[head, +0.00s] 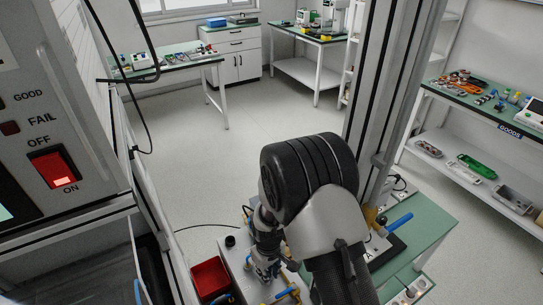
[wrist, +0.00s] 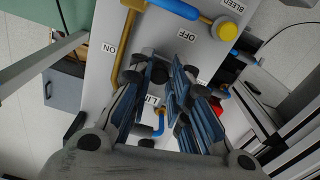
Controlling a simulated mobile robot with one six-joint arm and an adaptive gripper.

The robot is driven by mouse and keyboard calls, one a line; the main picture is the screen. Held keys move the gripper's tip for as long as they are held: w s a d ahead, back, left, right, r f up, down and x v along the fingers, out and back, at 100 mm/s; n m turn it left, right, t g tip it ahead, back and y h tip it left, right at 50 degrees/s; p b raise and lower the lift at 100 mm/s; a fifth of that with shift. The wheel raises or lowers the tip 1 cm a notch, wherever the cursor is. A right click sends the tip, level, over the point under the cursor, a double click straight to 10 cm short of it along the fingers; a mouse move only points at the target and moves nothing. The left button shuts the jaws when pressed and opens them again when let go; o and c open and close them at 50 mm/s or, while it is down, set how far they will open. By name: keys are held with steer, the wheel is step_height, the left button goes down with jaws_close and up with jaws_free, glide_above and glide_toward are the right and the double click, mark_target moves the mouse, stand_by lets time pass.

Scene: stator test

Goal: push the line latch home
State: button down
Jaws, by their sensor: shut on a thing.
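My gripper (wrist: 158,74) has its two blue ridged fingers on either side of a dark part in the wrist view. It is shut on that part, whose shape is mostly hidden by the fingers. A label that seems to read LINE (wrist: 152,99) lies between the fingers, partly covered, beside a blue bent piece (wrist: 160,123). I cannot clearly make out the line latch itself. In the head view my gripper (head: 264,266) is low over a grey panel (head: 234,258), largely hidden by my arm.
In the wrist view, a brass pipe (wrist: 122,50) runs left of the fingers. A blue lever (wrist: 176,9) and yellow knob (wrist: 224,28) sit above, near a BLEED label. In the head view, a red bin (head: 210,278) stands left of my gripper. A test cabinet (head: 60,120) is at left.

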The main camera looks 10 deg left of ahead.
steer(key=shift+w+a, duration=0.9)
steer(key=shift+w, duration=0.2)
steer(key=c, duration=1.5)
jaws_free()
steer(key=r, duration=1.2)
steer(key=shift+s+d+r, duration=0.2)
steer(key=shift+s+d, duration=0.05)
steer(key=shift+s, duration=0.05)
